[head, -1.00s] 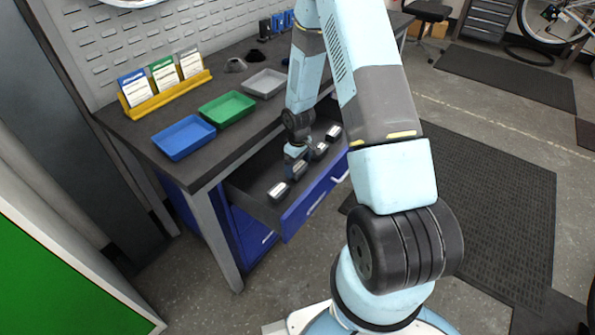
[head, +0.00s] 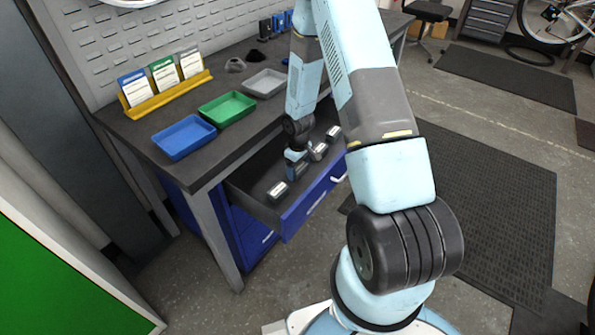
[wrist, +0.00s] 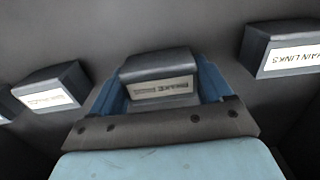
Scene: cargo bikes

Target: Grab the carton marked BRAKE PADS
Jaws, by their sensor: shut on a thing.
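The carton marked BRAKE PADS (wrist: 158,73) is a small dark grey box with a pale label. It sits in the middle of the wrist view. The label is upside down and blurred; its first word looks like BRAKE. My gripper (wrist: 160,88) has its blue fingers on both sides of this carton and is shut on it. In the head view my gripper (head: 296,166) reaches down into the open drawer (head: 257,207), and the carton in it is mostly hidden. I cannot tell whether the carton still touches the drawer floor.
A carton labelled CHAIN LINKS (wrist: 290,48) stands to the right in the wrist view. Another carton (wrist: 48,87) with an unreadable label stands to the left. Blue (head: 184,137), green (head: 227,109) and grey (head: 264,83) trays sit on the workbench above the drawer.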

